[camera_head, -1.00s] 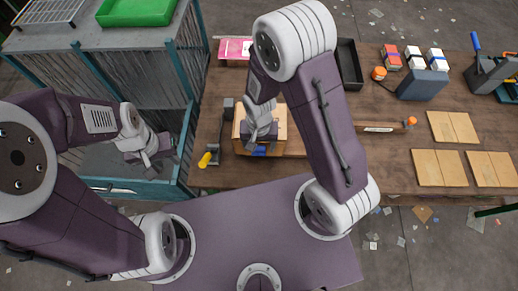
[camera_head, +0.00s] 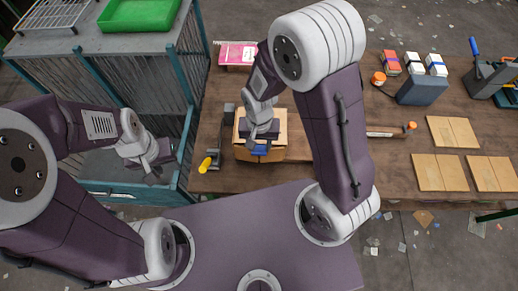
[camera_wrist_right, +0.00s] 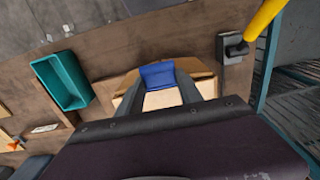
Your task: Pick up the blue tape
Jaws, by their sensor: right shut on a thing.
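The blue tape (camera_wrist_right: 157,75) shows in the right wrist view as a small blue piece between the two fingertips of my right gripper (camera_wrist_right: 160,88). My right gripper is shut on it, above an open cardboard box (camera_wrist_right: 125,90). In the head view a bit of the blue tape (camera_head: 261,150) shows just below my right gripper (camera_head: 262,135), over the cardboard box (camera_head: 279,153). The rest of the tape is hidden by the gripper. My left gripper (camera_head: 153,168) hangs empty over the barred cage at the left, its finger gap unclear.
Flat cardboard pieces (camera_head: 440,172) and a grey-blue holder (camera_head: 422,88) are at the right. A teal bin (camera_wrist_right: 62,80) shows in the right wrist view.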

